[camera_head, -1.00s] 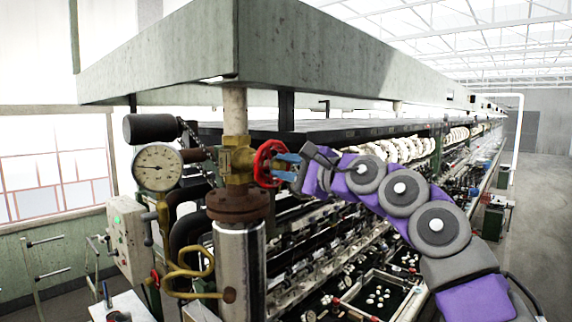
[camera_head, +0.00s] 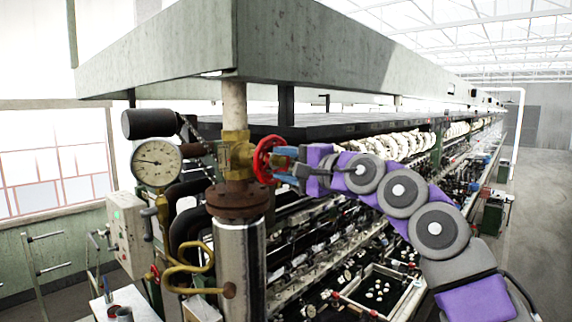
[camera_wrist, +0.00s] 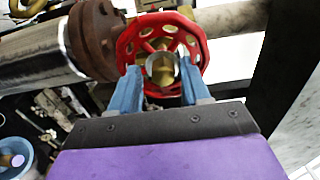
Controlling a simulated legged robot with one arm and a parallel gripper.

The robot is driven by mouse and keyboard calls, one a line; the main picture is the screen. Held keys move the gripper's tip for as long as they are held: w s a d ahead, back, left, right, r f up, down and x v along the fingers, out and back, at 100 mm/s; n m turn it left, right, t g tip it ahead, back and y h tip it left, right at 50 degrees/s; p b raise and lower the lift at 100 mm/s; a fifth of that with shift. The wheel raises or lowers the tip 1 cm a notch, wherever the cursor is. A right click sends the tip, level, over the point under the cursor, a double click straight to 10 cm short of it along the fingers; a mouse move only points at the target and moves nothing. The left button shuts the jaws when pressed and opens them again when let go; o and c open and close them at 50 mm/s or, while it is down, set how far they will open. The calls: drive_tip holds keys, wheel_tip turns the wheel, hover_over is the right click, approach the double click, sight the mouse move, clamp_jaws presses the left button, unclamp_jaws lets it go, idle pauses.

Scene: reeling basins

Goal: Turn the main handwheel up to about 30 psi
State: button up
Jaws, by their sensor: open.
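The red main handwheel (camera_head: 268,159) sits on the right side of a brass valve (camera_head: 236,157) on a vertical pipe. In the wrist view the handwheel (camera_wrist: 186,32) faces me, with its brass hub in the middle. My gripper (camera_head: 281,164) is at the wheel. Its two blue fingers (camera_wrist: 159,72) are apart, one on each side of the hub, and overlap the lower part of the wheel. I cannot tell whether they touch it. The round pressure gauge (camera_head: 156,163) is left of the valve, its needle pointing left; the numbers are too small to read.
A green-grey overhead duct (camera_head: 155,60) runs above the valve. A steel cylinder (camera_head: 239,265) stands below it. A control box (camera_head: 128,220) and yellow tubing (camera_head: 187,268) are at left. The long reeling machine (camera_head: 350,275) lies behind my arm. An open aisle runs at far right.

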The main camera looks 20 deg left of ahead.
drive_tip(key=shift+s+d+f+b, duration=0.1)
drive_tip(key=shift+s+d+b, duration=0.2)
drive_tip(key=shift+d+b, duration=0.25)
drive_tip(key=b+v, duration=0.4)
drive_tip(key=v, duration=0.2)
drive_tip(key=shift+r, duration=0.2)
